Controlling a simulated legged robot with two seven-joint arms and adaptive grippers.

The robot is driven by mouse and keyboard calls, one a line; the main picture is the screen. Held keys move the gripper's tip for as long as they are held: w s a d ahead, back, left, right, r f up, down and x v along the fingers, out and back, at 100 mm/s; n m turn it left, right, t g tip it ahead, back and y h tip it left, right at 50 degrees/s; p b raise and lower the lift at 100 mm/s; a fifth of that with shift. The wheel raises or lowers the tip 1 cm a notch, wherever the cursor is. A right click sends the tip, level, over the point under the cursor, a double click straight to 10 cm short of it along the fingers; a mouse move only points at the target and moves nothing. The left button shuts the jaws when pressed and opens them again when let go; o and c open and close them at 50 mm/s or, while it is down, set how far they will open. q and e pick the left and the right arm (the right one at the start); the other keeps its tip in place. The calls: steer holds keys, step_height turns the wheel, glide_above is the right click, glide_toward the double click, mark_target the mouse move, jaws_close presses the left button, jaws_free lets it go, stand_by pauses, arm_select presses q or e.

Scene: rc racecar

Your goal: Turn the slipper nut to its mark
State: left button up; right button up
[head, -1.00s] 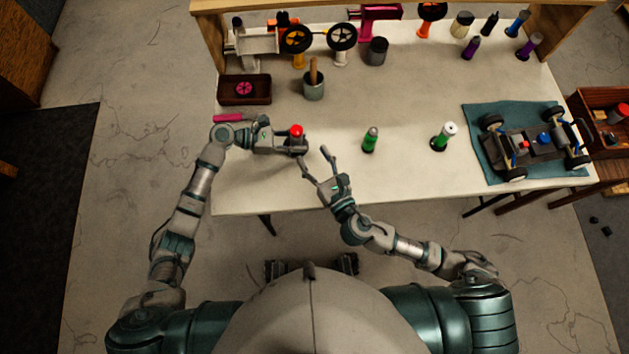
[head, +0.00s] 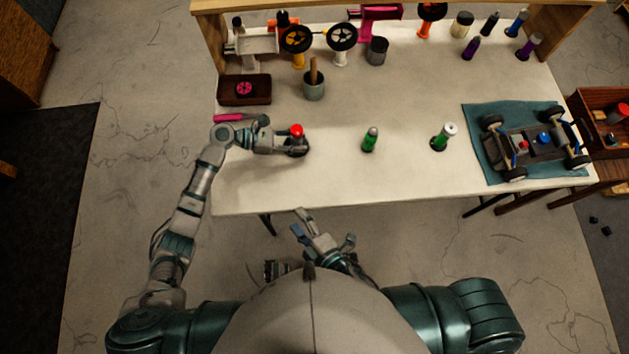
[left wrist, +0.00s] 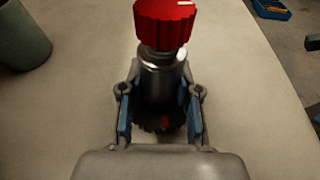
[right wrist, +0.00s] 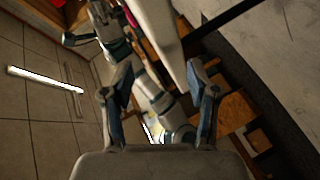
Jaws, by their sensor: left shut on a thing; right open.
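The slipper nut looks like a ribbed red knob (head: 296,130) atop a metal cylinder with a dark base. My left gripper (head: 293,146) is shut around the part below the knob, which stands upright on the table. In the left wrist view, the red knob (left wrist: 165,22) has a white mark on its top, toward the right. The metal cylinder (left wrist: 162,80) sits between the left fingers (left wrist: 160,110), and a small red mark shows low on the dark base. My right gripper (head: 300,228) is open and empty, off the table's front edge near my body; its fingers (right wrist: 160,95) are spread.
Green bottles (head: 370,139) stand right of the knob. An RC car chassis (head: 535,146) rests on a teal mat (head: 480,175) at the right. A grey cup (head: 314,88) and a dark tray (head: 232,99) stand behind. The front middle of the table (head: 330,185) is clear.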

steer(key=s+d+f+m+g+h, duration=0.1)
steer(key=d+f+m+g+h, duration=0.2)
steer(key=f+m, duration=0.6)
steer(key=shift+s+d+f+m+g, duration=0.15)
steer(key=shift+d+f+m+g, duration=0.35)
steer(key=shift+g, duration=0.4)
steer(key=shift+r, duration=0.15)
arm_select(q)
steer(key=o, duration=1.2)
steer(key=shift+c, duration=0.2)
steer(key=v, duration=1.2)
arm_select(e)
steer(key=shift+a, duration=0.1)
